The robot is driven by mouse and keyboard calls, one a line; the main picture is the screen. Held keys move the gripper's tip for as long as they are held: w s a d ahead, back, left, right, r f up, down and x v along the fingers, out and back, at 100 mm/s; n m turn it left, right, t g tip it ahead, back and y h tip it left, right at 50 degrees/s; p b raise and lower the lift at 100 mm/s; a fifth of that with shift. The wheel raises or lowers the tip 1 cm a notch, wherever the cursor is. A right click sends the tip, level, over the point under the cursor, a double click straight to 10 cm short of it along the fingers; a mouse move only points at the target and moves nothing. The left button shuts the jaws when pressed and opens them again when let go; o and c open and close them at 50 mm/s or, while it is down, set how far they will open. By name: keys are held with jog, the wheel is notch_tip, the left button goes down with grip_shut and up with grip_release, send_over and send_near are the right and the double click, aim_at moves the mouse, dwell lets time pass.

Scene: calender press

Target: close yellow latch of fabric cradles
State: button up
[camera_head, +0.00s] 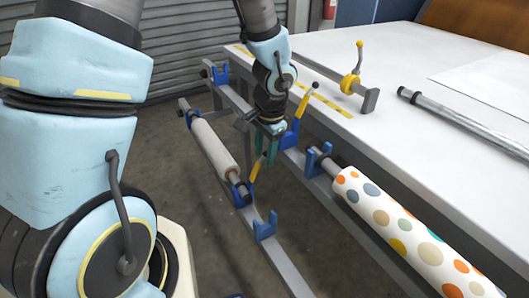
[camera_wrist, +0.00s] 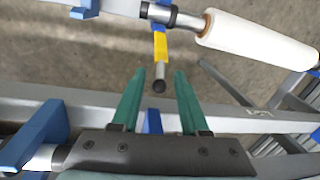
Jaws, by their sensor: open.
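A yellow latch (camera_head: 255,172) stands tilted upward from the blue cradle (camera_head: 242,196) at the near end of the white fabric roll (camera_head: 214,146). In the wrist view this yellow latch (camera_wrist: 160,46) has a metal rod with a dark end. My gripper (camera_head: 268,152) points down over it, green fingers open and empty. In the wrist view my gripper (camera_wrist: 159,76) has the rod's dark end between its fingertips in the picture; whether they touch is unclear. Another yellow latch (camera_head: 300,106), with a black knob, stands raised at an upper blue cradle (camera_head: 289,139).
A dotted fabric roll (camera_head: 405,230) lies in the upper rail's cradle at right. An empty blue cradle (camera_head: 265,228) sits on the lower rail. The white table (camera_head: 420,120) holds a metal bar (camera_head: 465,118) and a yellow clamp (camera_head: 349,83). Open floor shows below the rails.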

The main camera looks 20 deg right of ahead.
jog(key=shift+c, duration=0.3)
grip_shut()
dwell(1.1)
